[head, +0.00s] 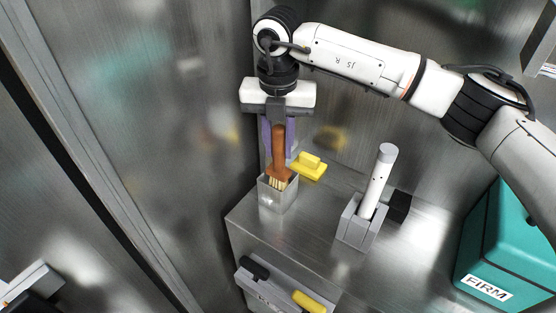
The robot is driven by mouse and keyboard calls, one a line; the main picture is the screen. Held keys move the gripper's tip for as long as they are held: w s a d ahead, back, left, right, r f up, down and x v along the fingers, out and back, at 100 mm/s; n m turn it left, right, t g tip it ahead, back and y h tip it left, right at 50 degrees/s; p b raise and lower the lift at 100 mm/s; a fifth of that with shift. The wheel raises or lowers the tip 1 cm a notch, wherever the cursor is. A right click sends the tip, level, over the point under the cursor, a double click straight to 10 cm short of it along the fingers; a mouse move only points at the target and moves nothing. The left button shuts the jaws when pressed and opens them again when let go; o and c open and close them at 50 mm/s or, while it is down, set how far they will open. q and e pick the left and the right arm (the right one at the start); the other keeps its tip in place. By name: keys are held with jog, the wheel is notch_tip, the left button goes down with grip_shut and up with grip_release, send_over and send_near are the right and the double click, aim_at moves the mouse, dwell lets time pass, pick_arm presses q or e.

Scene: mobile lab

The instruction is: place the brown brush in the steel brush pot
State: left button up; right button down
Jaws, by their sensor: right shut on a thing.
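The brown brush (279,144) is upright with its handle at the top and pale bristles at the bottom. My right gripper (277,150) comes down from above, its purple fingers shut on the brush handle. The steel brush pot (277,199) is a small square open box near the left corner of the steel top. The brush's bristles are at the pot's mouth, and their lower ends are hidden behind its front wall. I cannot tell how deep they reach. A white and dark part of my left arm shows at the lower left corner; its fingers are not clear.
A yellow block-like item (310,168) lies right behind the pot. A grey holder (358,226) with a white cylinder (379,180) stands to the right, beside a black block (399,206). A teal box (508,245) is at far right. A steel wall rises on the left.

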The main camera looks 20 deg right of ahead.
aim_at(278, 164)
notch_tip(278, 164, down, 5)
jog(key=shift+f+p, duration=0.1)
jog(key=shift+p, duration=0.2)
jog(key=shift+w+a+f+p, duration=0.1)
jog(key=shift+w+f+p, duration=0.1)
jog(key=shift+p, duration=0.1)
jog(key=shift+f, duration=0.15)
jog(key=shift+f, duration=0.15)
jog(key=c, duration=1.5)
grip_release()
